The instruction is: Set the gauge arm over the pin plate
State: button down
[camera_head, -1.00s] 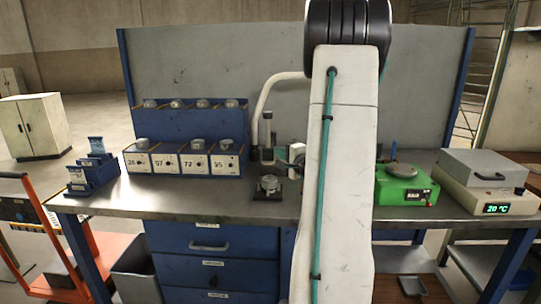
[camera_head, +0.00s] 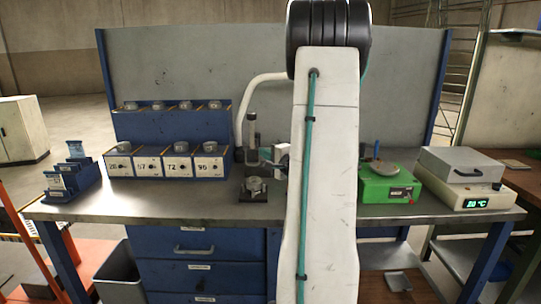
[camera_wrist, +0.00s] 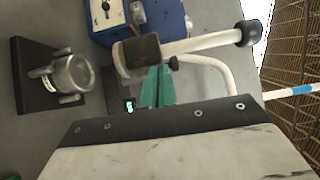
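A dark square plate (camera_head: 262,198) lies on the bench, with a metal round part (camera_head: 254,187) standing on it. The wrist view shows the same plate (camera_wrist: 30,98) and metal part (camera_wrist: 72,74) at left. My gripper (camera_wrist: 155,88) has teal fingers, close together, by the dark block. Their tips are partly hidden, so a grip on anything cannot be told. My arm hides much of the gripper in the head view.
A blue rack (camera_head: 176,128) with numbered boxes stands left of the plate, with a smaller blue holder (camera_head: 55,197) at far left. A green device (camera_head: 388,187) and a white unit with a lit display (camera_head: 452,192) stand right. The front bench strip is clear.

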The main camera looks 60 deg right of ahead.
jog(key=s+a, duration=0.5)
jog(key=a, duration=0.3)
jog(key=shift+s+h, duration=0.2)
jog(key=shift+h, duration=0.1)
jog(key=shift+d+f+m, duration=0.1)
jog(key=shift+m, duration=0.3)
